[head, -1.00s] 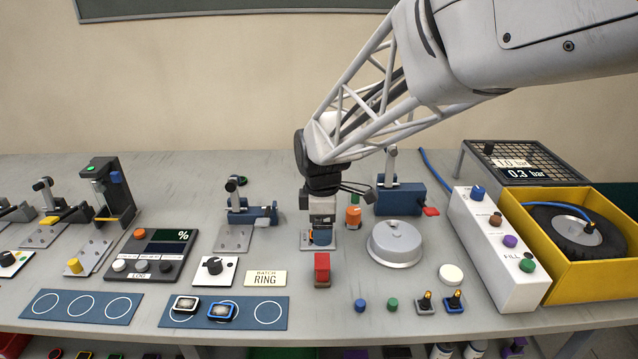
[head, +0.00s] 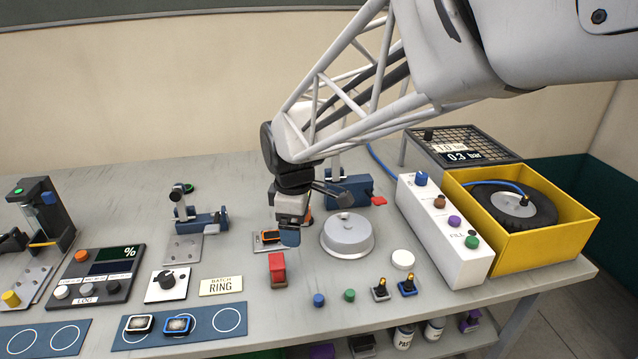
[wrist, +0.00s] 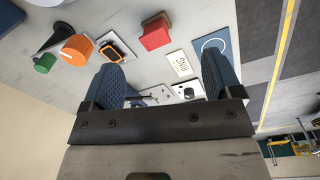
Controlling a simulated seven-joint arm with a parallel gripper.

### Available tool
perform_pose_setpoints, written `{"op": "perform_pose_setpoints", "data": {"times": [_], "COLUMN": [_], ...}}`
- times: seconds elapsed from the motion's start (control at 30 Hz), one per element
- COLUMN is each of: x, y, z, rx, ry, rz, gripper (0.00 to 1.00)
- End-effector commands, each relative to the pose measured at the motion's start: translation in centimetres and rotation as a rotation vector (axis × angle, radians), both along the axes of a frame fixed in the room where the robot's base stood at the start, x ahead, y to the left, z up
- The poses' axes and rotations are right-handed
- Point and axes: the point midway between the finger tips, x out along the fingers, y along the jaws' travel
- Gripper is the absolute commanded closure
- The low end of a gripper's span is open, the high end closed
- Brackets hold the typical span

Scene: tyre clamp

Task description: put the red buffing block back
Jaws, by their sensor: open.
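The red buffing block (head: 277,268) stands on the bench in the head view, left of the round grey lidded dish. In the wrist view the red block (wrist: 155,33) lies beyond the fingertips, apart from them. My gripper (head: 290,238) is above the bench, behind the red block in the head view. In the wrist view my gripper (wrist: 162,72) has its two blue fingers wide apart with nothing between them. A small orange-framed watch (head: 268,237) is beside the gripper; it also shows in the wrist view (wrist: 112,50).
The round grey dish (head: 348,235) stands right of the gripper. An orange knob-like piece (wrist: 77,50) is close by. The RING sign (head: 221,286) and a blue mat with circles (head: 228,320) lie at the front left. A yellow box (head: 530,252) holds a tyre.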

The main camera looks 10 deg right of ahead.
Motion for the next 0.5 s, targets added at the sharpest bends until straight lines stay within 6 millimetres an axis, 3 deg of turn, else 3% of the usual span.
{"op": "perform_pose_setpoints", "data": {"times": [0.2,0.5], "x": [-5.2,-12.8], "y": [-4.4,-9.1], "z": [2.6,4.3], "rx": [0.029,0.084], "ry": [-0.049,-0.109], "rz": [-0.328,-0.786], "gripper": [0.16,0.16]}}
